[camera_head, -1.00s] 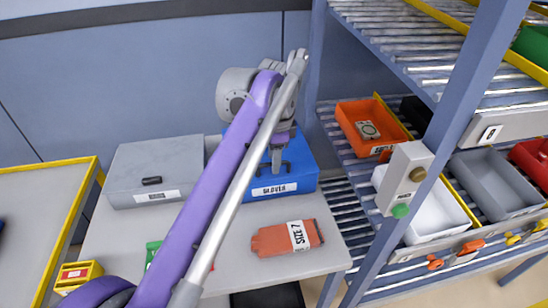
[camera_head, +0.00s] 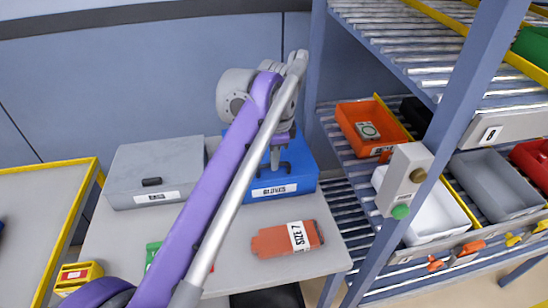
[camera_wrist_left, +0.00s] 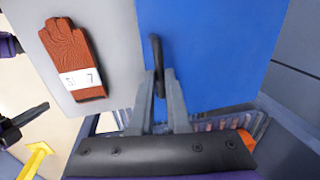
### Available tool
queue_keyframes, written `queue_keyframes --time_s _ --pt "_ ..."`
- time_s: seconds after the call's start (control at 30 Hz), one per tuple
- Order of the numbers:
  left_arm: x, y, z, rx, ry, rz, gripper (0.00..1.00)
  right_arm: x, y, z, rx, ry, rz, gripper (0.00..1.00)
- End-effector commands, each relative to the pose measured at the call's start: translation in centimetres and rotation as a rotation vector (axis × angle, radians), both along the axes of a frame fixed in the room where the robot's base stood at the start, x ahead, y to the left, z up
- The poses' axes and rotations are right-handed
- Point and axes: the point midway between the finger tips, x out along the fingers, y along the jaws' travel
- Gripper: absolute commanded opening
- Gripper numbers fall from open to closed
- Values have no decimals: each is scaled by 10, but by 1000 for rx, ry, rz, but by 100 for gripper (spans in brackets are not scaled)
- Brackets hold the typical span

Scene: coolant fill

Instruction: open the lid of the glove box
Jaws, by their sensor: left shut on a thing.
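The blue glove box (camera_head: 305,165) stands at the back right of the grey table, with a white "GLOVES" label on its front. Its lid looks shut. My left gripper (camera_head: 277,166) comes down over the box at its front. In the left wrist view, the fingers (camera_wrist_left: 159,85) are shut on the black handle (camera_wrist_left: 156,48) of the blue box (camera_wrist_left: 215,45). My forearm hides the left part of the box in the head view.
A grey box (camera_head: 150,165) stands to the left. An orange-red glove pack (camera_head: 275,241), marked "SIZE 7", lies in front of the blue box. A shelf rack with an upright post (camera_head: 425,160) and bins stands close on the right. The wall is behind.

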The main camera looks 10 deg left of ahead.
Motion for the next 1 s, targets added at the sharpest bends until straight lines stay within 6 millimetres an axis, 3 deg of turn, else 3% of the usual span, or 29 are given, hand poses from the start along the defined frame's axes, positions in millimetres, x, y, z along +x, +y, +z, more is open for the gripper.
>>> queue_keyframes --time_s 0.77,1.0 --pt "0 0 0 0 1 0 0 0 0 0 0 0 0 0" --pt "2 1 10 -8 28 1 0 1 0 14 0 -4 0 0"
